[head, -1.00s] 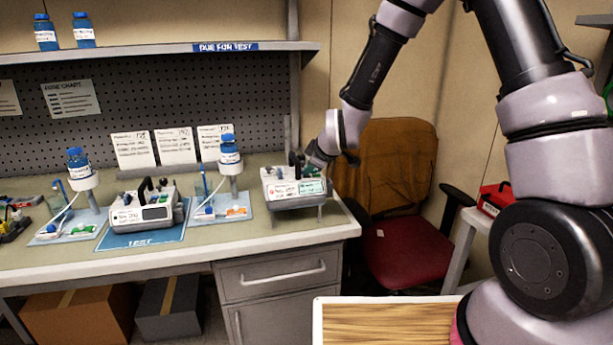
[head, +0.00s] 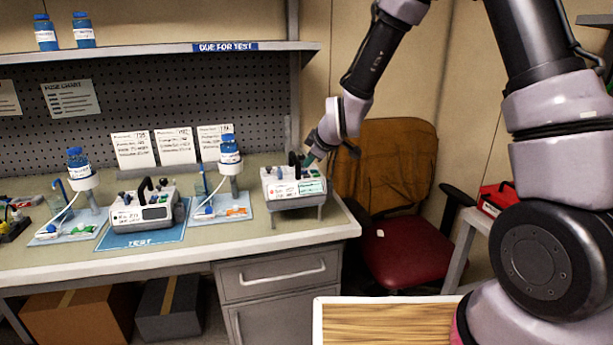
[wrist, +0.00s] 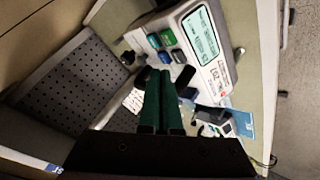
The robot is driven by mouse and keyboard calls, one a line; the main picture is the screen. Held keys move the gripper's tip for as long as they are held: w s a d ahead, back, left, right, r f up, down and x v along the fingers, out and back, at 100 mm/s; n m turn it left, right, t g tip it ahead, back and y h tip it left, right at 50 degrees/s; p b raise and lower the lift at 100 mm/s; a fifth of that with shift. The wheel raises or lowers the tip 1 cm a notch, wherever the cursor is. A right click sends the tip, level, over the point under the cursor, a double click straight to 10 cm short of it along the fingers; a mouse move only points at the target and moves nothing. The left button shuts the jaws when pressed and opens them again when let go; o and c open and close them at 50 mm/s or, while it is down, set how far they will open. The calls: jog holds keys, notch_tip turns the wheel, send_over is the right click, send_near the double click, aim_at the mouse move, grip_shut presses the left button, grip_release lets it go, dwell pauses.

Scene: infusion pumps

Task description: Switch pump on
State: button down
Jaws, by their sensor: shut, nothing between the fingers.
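A white pump (head: 294,188) stands on a small grey stand at the right end of the bench. Its small screen (head: 311,187) is pale green. A second pump (head: 143,209) with a black handle sits on the blue test mat (head: 125,238) to the left. My gripper (head: 305,164) is over the rear top of the right pump, with its green fingers together and empty. In the wrist view my gripper (wrist: 159,72) points toward that pump's face, beside its blue button (wrist: 167,37) and green button (wrist: 153,41). I cannot tell whether the fingertips touch it.
Blue bottles on stands (head: 79,170) (head: 230,150) rise beside the pumps. Cards (head: 175,146) lean behind them. A shelf (head: 150,52) overhangs the bench. A chair (head: 395,210) stands right of the bench. The bench front (head: 250,232) is clear.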

aim_at(310, 179)
jog(key=shift+r, duration=2.1)
jog(key=s+d+r+m+h, duration=0.1)
jog(key=s+d+r+m, duration=0.3)
jog(key=d+r, duration=0.3)
jog(key=s+d+r+m, duration=0.5)
jog(key=d+r, duration=0.3)
jog(key=s+d+r+m, duration=0.2)
jog(key=s+d+m, duration=0.3)
jog(key=s, duration=0.3)
jog(key=s+d+r+m+g+h, duration=0.1)
jog(key=s+d+r+m, duration=0.2)
jog(key=s+d, duration=0.3)
jog(key=s+m, duration=0.1)
jog(key=s, duration=0.2)
jog(key=shift+m, duration=0.4)
